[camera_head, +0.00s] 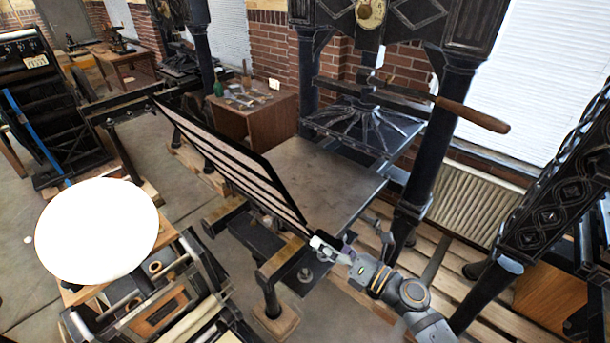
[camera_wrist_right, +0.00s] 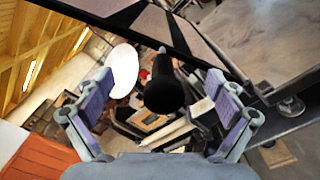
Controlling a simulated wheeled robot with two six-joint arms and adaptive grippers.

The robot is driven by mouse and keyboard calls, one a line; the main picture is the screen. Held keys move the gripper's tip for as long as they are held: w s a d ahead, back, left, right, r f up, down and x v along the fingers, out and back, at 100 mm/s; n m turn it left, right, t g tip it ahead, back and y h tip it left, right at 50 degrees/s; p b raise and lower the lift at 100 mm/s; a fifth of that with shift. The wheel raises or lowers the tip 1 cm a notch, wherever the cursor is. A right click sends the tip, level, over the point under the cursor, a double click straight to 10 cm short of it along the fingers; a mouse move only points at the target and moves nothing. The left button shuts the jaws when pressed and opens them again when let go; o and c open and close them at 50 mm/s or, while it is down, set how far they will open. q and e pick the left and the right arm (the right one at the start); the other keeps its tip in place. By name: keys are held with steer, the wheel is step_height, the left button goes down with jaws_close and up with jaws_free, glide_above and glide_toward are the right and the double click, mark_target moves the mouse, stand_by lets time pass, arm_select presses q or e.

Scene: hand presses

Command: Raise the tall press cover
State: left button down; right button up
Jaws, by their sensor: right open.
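The tall press (camera_head: 448,150) stands right of centre in the head view. Its cover (camera_head: 232,160) is a dark, slatted frame, tilted along the left side of the flat press bed (camera_head: 325,185). My right gripper (camera_head: 325,243) is at the cover's near lower corner. In the right wrist view, my right gripper (camera_wrist_right: 158,78) has its fingers apart, with a black rounded handle (camera_wrist_right: 165,88) between them. The fingers show gaps on both sides of the handle. The cover's dark edge (camera_wrist_right: 185,28) passes just beyond it. My left gripper is not in view.
A white round disc (camera_head: 97,230) and a smaller press (camera_head: 155,310) stand at lower left. A wooden-handled lever (camera_head: 470,115) sticks out above the bed. A dark ornate column (camera_head: 550,190) stands at right. A brown cabinet (camera_head: 255,112) is behind.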

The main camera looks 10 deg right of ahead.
steer(key=shift+s+d+f+b, duration=0.2)
steer(key=shift+s+d+b, duration=0.15)
steer(key=shift+s+b, duration=0.15)
steer(key=shift+b+v, duration=0.55)
steer(key=shift+v, duration=0.25)
steer(key=p+v, duration=0.3)
steer(key=v, duration=0.2)
steer(key=shift+d+r, duration=0.1)
steer(key=shift+r, duration=0.1)
